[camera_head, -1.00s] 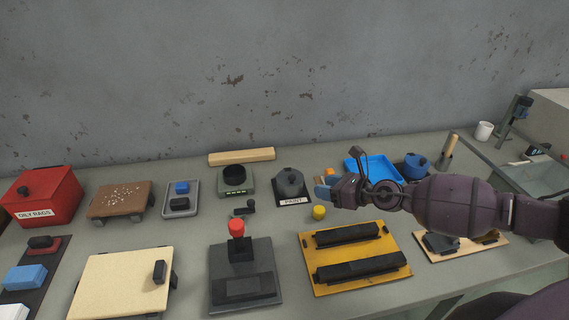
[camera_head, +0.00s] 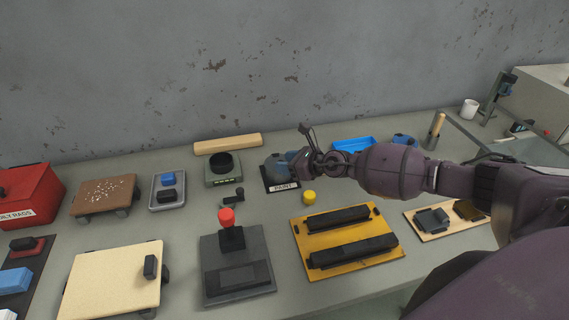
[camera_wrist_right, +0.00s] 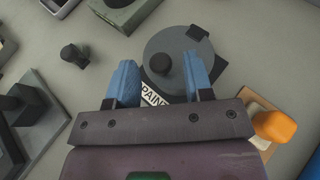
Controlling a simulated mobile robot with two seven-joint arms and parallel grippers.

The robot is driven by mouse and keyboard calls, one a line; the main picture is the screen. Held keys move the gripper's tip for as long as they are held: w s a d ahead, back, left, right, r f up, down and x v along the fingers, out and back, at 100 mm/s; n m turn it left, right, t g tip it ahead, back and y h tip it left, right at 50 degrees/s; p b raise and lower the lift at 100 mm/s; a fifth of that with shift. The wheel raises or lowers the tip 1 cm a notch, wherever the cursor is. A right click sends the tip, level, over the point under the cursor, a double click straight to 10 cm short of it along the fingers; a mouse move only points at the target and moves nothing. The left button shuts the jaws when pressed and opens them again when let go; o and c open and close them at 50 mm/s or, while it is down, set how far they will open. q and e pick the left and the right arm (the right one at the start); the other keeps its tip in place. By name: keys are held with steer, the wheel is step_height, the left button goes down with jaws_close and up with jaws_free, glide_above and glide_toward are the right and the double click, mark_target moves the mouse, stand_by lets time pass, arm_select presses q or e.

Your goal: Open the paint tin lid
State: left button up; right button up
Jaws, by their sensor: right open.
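The paint tin (camera_head: 277,167) is a grey round tin on a dark base with a "PAINT" label, behind the middle of the bench. In the right wrist view its round lid (camera_wrist_right: 178,48) has a dark knob (camera_wrist_right: 160,64) near the middle and a dark tab at its edge. My right gripper (camera_head: 290,158) is at the tin's right side in the head view. In the wrist view its two blue fingers (camera_wrist_right: 160,82) are apart, with the knob showing between and just beyond them. I cannot tell whether they touch the lid. My left gripper is not in view.
A yellow cylinder (camera_head: 309,197) stands just in front of the tin. A green-grey device (camera_head: 222,170) is to its left, and a blue tray (camera_head: 353,144) to its right. A yellow board (camera_head: 346,263) with black bars and a red-knobbed lever (camera_head: 226,217) lie nearer.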

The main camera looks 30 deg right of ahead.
steer(key=shift+w+a+f, duration=0.15)
steer(key=shift+w+a, duration=0.1)
steer(key=shift+w, duration=0.15)
jaws_close()
steer(key=shift+w, duration=0.1)
